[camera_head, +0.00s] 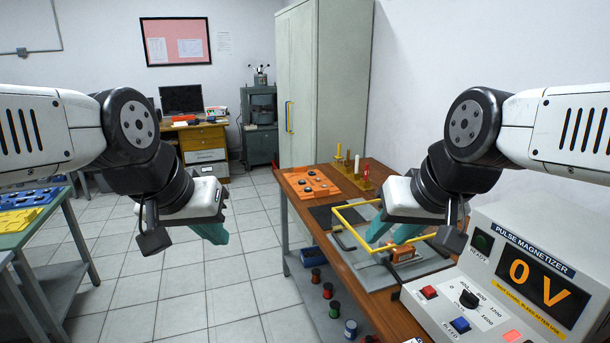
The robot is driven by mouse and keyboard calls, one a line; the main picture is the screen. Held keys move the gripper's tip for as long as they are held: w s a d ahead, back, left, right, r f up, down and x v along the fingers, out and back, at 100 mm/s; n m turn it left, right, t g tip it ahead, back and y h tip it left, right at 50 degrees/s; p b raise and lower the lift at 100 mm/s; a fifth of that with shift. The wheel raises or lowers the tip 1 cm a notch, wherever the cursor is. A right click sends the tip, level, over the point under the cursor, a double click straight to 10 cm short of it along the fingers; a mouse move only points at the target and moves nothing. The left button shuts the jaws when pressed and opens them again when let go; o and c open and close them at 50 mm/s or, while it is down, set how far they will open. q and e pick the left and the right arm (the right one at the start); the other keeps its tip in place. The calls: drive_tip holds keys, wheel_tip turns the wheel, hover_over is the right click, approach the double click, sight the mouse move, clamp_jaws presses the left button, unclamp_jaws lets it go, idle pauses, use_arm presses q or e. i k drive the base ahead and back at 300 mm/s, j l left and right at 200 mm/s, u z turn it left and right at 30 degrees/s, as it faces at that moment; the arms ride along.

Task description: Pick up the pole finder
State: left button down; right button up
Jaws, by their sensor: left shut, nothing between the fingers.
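My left gripper (214,234) is shut and empty, above the tiled floor to the left of the wooden workbench (373,310). My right gripper (394,236) is over the workbench, by a yellow frame (352,207); its two teal fingers look spread apart. Below it sits a small orange-brown block (403,253) on a grey fixture, partly hidden by the fingers. Upright pieces, one red and white (366,172), stand in a wooden rack at the back of the bench. I cannot tell which thing is the pole finder.
The pulse magnetizer (480,262), reading 0 V, stands at the bench's right front. An orange tray (311,184) with dark round parts lies at the back left. Several spools sit on the shelf below. A green table (52,222) stands at far left. Floor between is clear.

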sight(338, 158)
drive_tip(key=i+j+u, duration=0.3)
drive_tip(key=i, duration=0.55)
drive_tip(key=i+u, duration=0.3)
drive_tip(key=i, duration=0.55)
drive_tip(key=i+z, duration=0.15)
drive_tip(key=i, duration=0.4)
drive_tip(key=i+j+z, duration=0.15)
drive_tip(key=i, duration=0.4)
drive_tip(key=i+j+z, duration=0.15)
drive_tip(key=i, duration=0.4)
drive_tip(key=i+j+z, duration=0.2)
drive_tip(key=i+z, duration=0.2)
drive_tip(key=i+j+z, duration=0.4)
